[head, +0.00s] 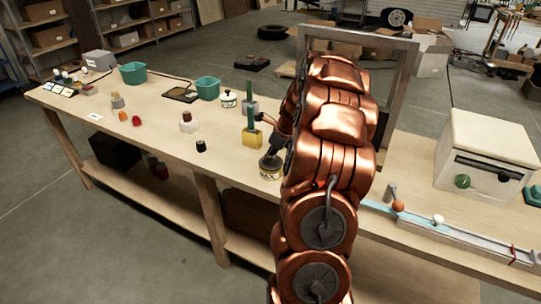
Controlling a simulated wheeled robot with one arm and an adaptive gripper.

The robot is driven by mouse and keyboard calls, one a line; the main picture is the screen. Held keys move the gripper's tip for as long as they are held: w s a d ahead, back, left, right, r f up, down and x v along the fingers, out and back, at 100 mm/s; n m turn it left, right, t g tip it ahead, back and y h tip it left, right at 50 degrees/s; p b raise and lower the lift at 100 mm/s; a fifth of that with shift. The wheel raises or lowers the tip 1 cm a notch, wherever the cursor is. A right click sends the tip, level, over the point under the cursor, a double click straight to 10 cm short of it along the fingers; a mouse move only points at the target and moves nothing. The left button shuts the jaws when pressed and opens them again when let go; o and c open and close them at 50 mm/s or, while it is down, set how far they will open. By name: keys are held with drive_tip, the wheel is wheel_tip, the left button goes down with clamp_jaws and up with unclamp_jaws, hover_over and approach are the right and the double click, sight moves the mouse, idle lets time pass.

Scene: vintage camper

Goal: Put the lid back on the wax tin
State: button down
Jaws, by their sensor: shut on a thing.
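A small round cream tin (270,172) with dark markings stands on the long wooden workbench, just left of my copper arm. My dark gripper (271,158) points down at the top of this tin. The gripper is shut on what looks like the tin's dark lid, at or just above the rim. The fingers cover most of the lid, so I cannot tell whether it is seated. A similar pale tin (228,99) with a dark knobbed top stands farther back.
A yellow block with a green upright (252,137) stands close behind the gripper. A rail with balls (439,220) and a white box (484,160) are right.

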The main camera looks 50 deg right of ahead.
drive_tip(key=shift+c, duration=1.6)
unclamp_jaws()
drive_tip(key=shift+r, duration=0.1)
drive_tip(key=shift+r+p, duration=2.2)
drive_tip(key=shift+r, duration=1.25)
drive_tip(key=shift+c, duration=0.4)
clamp_jaws()
drive_tip(key=shift+f+b, duration=0.35)
drive_tip(key=shift+f, duration=1.9)
